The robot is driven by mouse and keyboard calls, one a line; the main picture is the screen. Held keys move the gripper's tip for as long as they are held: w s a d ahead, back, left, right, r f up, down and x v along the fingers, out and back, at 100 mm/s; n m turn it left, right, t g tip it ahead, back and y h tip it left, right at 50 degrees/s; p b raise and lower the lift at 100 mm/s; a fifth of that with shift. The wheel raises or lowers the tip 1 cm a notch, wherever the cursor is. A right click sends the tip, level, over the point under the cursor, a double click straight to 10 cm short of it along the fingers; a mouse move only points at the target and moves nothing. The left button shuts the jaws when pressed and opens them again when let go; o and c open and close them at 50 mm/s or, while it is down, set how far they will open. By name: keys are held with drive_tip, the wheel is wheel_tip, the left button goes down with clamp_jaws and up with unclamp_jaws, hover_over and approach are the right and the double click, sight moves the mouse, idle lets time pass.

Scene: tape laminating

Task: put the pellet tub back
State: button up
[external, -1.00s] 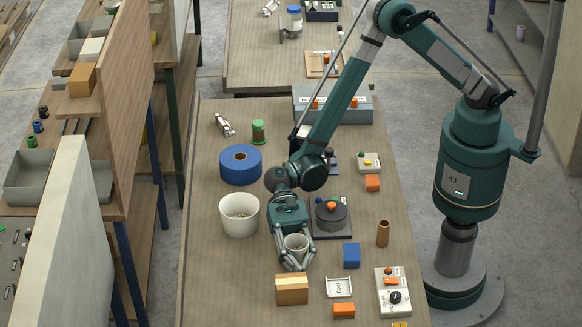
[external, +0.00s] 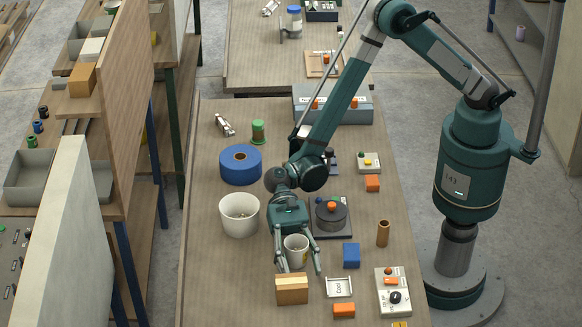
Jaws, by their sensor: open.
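A small white tub (external: 296,250) with a yellowish mark on its side stands upright on the bench, just behind a tan block. My gripper (external: 300,271) is open, with its fingers spread to the left and right of this tub. I cannot tell whether a finger still touches it. A larger white tub (external: 239,221) with a few small bits inside stands to the left of my gripper. Which of the two is the pellet tub is not clear from the picture. The inside of the small tub is mostly hidden.
The tan block (external: 291,290) is close in front of the gripper. A dark round device (external: 331,214) and a blue block (external: 351,255) are to its right. A tray marked "Cold" (external: 339,287) lies at front right. A blue tape roll (external: 240,165) is farther back. The front left bench is clear.

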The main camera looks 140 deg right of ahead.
sight(293, 236)
drive_tip(key=shift+r, duration=0.15)
drive_tip(key=p+v, duration=0.1)
drive_tip(key=v, duration=1.1)
idle(0.6)
